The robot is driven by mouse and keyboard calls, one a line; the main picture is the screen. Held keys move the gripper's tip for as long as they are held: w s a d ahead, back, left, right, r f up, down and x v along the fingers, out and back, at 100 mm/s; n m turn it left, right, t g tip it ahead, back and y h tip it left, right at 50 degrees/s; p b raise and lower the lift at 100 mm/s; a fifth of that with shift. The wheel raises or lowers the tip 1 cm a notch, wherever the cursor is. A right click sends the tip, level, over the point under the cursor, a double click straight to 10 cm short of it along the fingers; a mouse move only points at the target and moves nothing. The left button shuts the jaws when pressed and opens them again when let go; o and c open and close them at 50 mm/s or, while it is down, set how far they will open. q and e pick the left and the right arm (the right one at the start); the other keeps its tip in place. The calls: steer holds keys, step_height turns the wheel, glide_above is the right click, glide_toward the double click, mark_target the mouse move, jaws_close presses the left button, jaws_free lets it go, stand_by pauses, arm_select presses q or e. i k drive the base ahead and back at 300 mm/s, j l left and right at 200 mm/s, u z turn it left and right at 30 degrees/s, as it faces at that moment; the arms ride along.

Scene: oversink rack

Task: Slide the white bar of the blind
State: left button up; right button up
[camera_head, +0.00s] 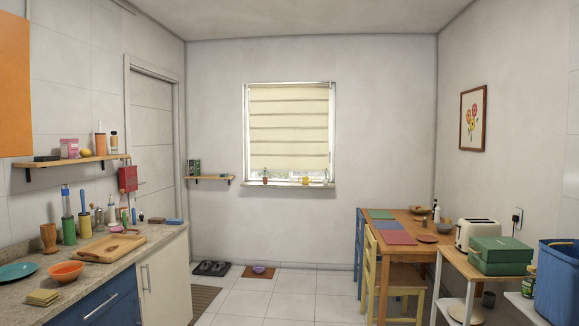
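The blind (289,126) hangs in the window on the far wall. It is cream coloured with several horizontal folds and covers most of the glass. Its lower edge is a little above the sill (290,185), with a narrow bright strip of glass below it. I cannot clearly tell a separate white bar from the white window frame (246,130) at this distance. Neither of my grippers is in view.
A counter (150,238) with bowls, utensils and a cutting board runs along the left. A wooden table (428,247) and yellow chair (393,275) stand at the right. Small items stand on the sill.

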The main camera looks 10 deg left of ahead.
mark_target(291, 163)
steer(key=u, duration=0.2)
steer(key=i, duration=6.1)
steer(key=j+u, duration=0.05)
steer(key=j, duration=0.3)
